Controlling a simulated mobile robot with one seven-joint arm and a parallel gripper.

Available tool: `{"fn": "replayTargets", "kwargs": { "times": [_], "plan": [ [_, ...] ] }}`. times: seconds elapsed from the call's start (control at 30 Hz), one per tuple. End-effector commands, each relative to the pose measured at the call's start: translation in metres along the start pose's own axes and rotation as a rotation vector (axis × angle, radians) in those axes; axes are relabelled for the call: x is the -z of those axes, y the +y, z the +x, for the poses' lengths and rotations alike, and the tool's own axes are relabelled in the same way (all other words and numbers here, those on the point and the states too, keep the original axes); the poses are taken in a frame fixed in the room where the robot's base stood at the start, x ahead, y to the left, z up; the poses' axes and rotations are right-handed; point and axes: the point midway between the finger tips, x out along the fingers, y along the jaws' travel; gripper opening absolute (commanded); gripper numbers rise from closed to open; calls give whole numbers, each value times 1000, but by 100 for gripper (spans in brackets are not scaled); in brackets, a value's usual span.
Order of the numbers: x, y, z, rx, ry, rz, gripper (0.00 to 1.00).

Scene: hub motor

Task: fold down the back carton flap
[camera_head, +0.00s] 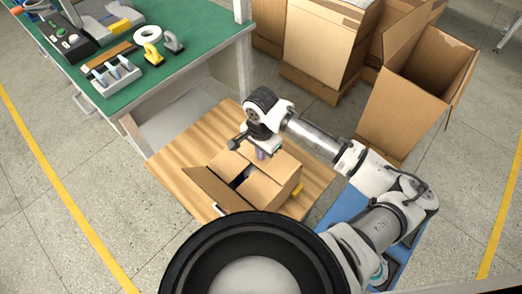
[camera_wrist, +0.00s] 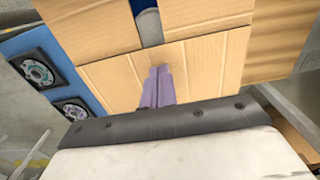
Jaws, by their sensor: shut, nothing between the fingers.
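The brown carton (camera_head: 272,193) sits on a wooden tabletop in the head view. One long flap (camera_head: 209,188) on its left side stands open, tilted outward. Other top flaps lie roughly flat, with a dark gap between them. My gripper (camera_head: 261,154) is at the carton's far edge, its purple fingers pointing down. In the wrist view the shut fingers (camera_wrist: 158,88) are over a wide flap (camera_wrist: 211,62); I cannot tell whether they touch it. Beyond it, two flaps (camera_wrist: 85,28) leave a narrow gap showing something grey-blue (camera_wrist: 149,25). Nothing is held.
The wooden tabletop (camera_head: 180,150) has bare room left of the carton. A green workbench (camera_head: 165,20) with tools and a parts rack (camera_head: 111,75) stands at upper left. Large open cartons (camera_head: 405,105) stand on the floor at upper right, behind my arm.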

Motion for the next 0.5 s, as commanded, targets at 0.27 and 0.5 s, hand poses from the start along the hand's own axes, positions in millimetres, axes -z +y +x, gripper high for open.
{"fn": "replayTargets", "kwargs": {
  "times": [0.27,0.5],
  "plan": [
    [0,0,-15,0,0,0,0],
    [0,0,-40,1,-1,1,0]
  ]
}}
